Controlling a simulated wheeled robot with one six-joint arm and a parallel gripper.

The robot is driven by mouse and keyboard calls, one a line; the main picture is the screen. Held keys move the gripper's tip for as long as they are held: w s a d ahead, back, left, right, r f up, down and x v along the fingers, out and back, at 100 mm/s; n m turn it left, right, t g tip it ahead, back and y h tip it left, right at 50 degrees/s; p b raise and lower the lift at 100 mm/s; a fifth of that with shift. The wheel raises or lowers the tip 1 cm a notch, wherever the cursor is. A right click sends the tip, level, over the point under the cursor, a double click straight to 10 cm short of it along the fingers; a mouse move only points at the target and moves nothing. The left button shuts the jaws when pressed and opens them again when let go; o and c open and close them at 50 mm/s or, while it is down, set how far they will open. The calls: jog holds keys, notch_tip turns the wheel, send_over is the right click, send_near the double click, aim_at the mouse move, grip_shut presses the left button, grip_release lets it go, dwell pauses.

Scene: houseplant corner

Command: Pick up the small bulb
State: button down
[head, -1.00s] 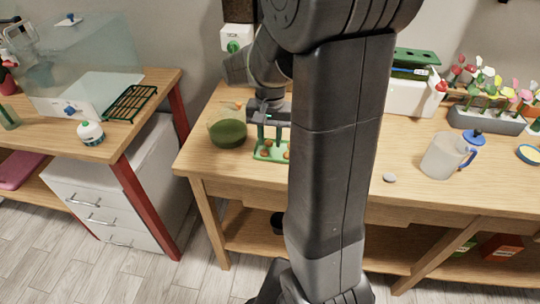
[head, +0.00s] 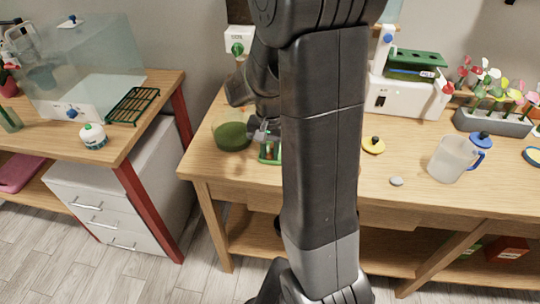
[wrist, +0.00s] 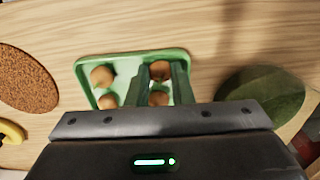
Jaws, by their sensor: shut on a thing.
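A green tray (wrist: 89,88) with several round brown bulbs sits on the wooden bench; in the head view the tray (head: 270,153) is partly hidden behind my arm. My gripper (wrist: 161,66) reaches down into the tray, its two green fingers shut on the small bulb (wrist: 160,71) at the tray's far right in the wrist view. Another bulb (wrist: 158,98) shows nearer, partly behind the gripper body. Two more bulbs, one far (wrist: 103,75) and one near (wrist: 108,101), lie on the left. In the head view my gripper (head: 264,137) is small and partly hidden.
A bowl with dark green contents (head: 231,136) stands close left of the tray. A grey stone (head: 396,181) and a jug (head: 452,160) stand further right, with bare bench between.

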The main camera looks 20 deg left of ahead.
notch_tip(320, 180, up, 10)
jog(key=shift+p, duration=0.3)
dwell(0.3)
